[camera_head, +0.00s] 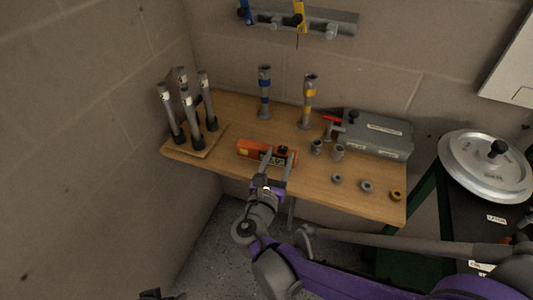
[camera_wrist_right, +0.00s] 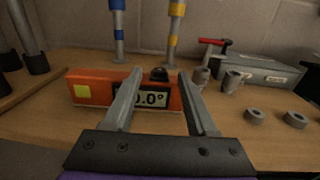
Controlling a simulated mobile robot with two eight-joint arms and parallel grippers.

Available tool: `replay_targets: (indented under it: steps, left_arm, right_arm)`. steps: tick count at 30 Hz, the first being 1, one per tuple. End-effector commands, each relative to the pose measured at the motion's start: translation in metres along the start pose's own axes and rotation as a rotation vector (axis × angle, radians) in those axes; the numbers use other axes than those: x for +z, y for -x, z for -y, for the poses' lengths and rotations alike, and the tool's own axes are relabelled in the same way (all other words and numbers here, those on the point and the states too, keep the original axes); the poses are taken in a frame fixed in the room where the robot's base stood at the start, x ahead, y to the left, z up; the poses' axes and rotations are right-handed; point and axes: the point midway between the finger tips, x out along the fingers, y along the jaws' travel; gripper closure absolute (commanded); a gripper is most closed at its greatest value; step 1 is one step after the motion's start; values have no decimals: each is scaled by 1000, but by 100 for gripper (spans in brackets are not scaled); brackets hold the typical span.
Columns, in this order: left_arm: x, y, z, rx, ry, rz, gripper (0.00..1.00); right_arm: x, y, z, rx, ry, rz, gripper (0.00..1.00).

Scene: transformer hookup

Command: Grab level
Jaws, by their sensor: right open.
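The level is an orange box (camera_head: 256,150) with a digital display, lying on the wooden table. In the right wrist view the level (camera_wrist_right: 92,87) shows a reading ending in "0.0°", a yellow-green patch on its left and a black knob on top. My right gripper (camera_head: 277,158) is open, its fingers reaching over the right part of the level from the front. In the right wrist view the fingers of this gripper (camera_wrist_right: 160,72) stand either side of the display and partly cover its edges. I cannot tell whether they touch it.
A rack of several grey cylinders (camera_head: 189,108) stands left. Blue-banded (camera_head: 264,92) and yellow-banded (camera_head: 308,102) posts stand behind the level. A grey case (camera_head: 374,134) sits right, with a red-handled tool (camera_head: 333,122) beside it. Small rings (camera_head: 366,186) lie near the front edge.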

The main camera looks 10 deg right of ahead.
Motion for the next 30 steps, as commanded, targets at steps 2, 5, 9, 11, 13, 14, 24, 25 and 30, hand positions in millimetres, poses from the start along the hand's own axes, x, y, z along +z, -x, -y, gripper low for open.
replay_targets:
  steps: [2,5,9,11,13,14,24,25,30]
  left_arm:
    - [1,-3,0,0,0,1,28]
    - [1,-4,0,0,0,1,28]
    - [1,-4,0,0,0,1,28]
    - [1,-4,0,0,0,1,28]
    - [1,-3,0,0,0,1,28]
    - [1,-3,0,0,0,1,28]
    - [1,-4,0,0,0,1,28]
    - [1,-4,0,0,0,1,28]
    - [1,-4,0,0,0,1,28]
  right_arm:
    - [-1,-12,1,-2,1,0,43]
    - [-1,-20,0,-1,1,0,43]
    - [0,-23,0,1,1,0,43]
    - [0,-23,0,1,0,0,43]
    - [0,-22,0,1,0,0,44]
    - [0,-22,0,1,0,0,50]
    - [0,-22,0,1,0,0,100]
    - [0,-22,0,1,0,0,100]
    - [0,-22,0,1,0,0,100]
